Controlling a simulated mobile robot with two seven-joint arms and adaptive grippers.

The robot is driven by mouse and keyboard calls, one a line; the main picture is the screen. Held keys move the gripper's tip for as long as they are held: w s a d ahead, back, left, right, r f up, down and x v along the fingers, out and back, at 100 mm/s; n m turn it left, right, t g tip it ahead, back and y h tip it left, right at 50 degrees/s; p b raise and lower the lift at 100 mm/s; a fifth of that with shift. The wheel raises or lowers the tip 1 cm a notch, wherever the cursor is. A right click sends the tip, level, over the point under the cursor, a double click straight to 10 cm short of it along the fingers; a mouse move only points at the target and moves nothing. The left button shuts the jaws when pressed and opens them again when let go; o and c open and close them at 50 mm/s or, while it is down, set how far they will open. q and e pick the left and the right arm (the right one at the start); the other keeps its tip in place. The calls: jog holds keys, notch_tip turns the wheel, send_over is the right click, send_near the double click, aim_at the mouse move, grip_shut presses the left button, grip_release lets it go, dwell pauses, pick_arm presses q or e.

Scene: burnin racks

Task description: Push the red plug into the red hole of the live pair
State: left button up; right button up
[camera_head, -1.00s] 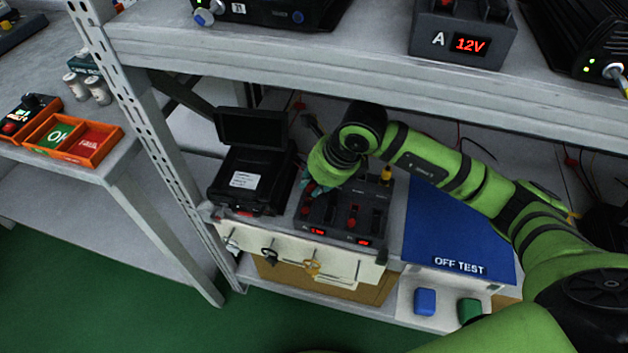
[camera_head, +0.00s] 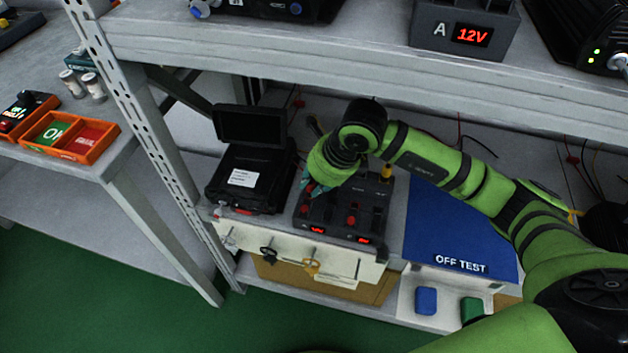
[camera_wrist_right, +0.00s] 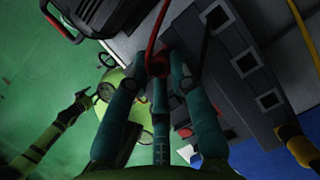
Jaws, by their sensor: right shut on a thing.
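The dark socket block (camera_head: 341,218) with small red displays stands on the lower shelf, right of an open black case. My right gripper (camera_head: 312,187) is low over its left side in the head view. In the right wrist view my right gripper (camera_wrist_right: 157,72) is shut on the red plug (camera_wrist_right: 157,62), whose red cable (camera_wrist_right: 155,30) runs up. The dark block with square openings (camera_wrist_right: 245,62) is right beside the plug. The red hole and the plug's tip are hidden, so I cannot tell whether the plug is inside. A green arm, apparently my left, shows in the wrist view; its gripper (camera_wrist_right: 80,101) is unclear.
The open black case (camera_head: 250,180) stands close on the left of the block. A blue OFF TEST mat (camera_head: 455,232) lies on the right. The upper shelf edge (camera_head: 350,75) runs above my arm.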

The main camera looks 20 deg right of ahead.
pick_arm(q)
jog(key=shift+o, duration=0.8)
jog(key=shift+w+a+f+b, duration=0.1)
jog(key=shift+w+f+b, duration=0.25)
jog(key=shift+f, duration=0.1)
pick_arm(e)
jog(key=shift+f, duration=0.35)
jog(key=o, duration=1)
jog(key=o, duration=0.4)
pick_arm(q)
jog(key=shift+d, duration=0.2)
pick_arm(e)
jog(key=shift+r, duration=0.1)
pick_arm(q)
jog(key=shift+d, duration=0.1)
jog(key=shift+r, duration=0.1)
jog(key=shift+c, duration=0.2)
